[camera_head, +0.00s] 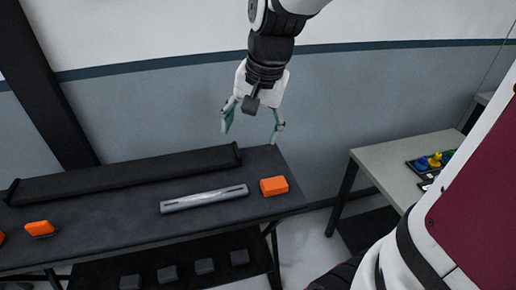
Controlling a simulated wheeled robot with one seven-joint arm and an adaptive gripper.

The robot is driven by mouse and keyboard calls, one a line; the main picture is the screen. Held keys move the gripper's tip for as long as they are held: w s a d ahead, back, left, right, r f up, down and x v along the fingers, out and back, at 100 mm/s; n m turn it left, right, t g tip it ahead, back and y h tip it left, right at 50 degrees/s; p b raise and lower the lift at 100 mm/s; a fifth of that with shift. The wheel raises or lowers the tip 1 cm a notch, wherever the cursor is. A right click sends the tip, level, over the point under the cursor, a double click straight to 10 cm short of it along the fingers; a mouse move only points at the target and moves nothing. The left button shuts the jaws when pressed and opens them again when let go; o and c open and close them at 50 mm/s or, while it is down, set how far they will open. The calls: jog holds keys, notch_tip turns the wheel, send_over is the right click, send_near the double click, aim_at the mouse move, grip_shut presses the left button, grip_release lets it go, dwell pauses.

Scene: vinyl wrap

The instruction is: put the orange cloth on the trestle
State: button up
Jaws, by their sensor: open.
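An orange block-like piece (274,186), which may be the folded cloth, lies at the right end of the dark table (110,233). Another orange piece (40,229) with a dark lower edge lies farther left on it, and part of a third orange piece (2,238) shows at the picture's left edge. I cannot tell for sure which is cloth. My gripper (252,133) is open and empty, its green-tipped fingers pointing down, above the table's back right part and apart from everything. I cannot tell which table is the trestle.
A silver bar (204,198) lies left of the right orange piece. A long black ledge (125,175) runs along the table's back. Several dark blocks (167,274) sit on a lower shelf. A pale table (398,160) at right holds a tray with coloured pieces (429,161).

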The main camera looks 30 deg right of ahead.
jog(key=s+a+r+n+t, duration=0.1)
jog(key=s+a+r+n, duration=0.1)
jog(key=s+n, duration=0.2)
jog(key=s+a+r+n+t, duration=0.1)
jog(key=s+n, duration=0.4)
jog(key=s, duration=0.5)
jog(key=shift+a+r+h, duration=0.3)
jog(key=shift+a+r, duration=0.5)
jog(key=shift+a, duration=0.3)
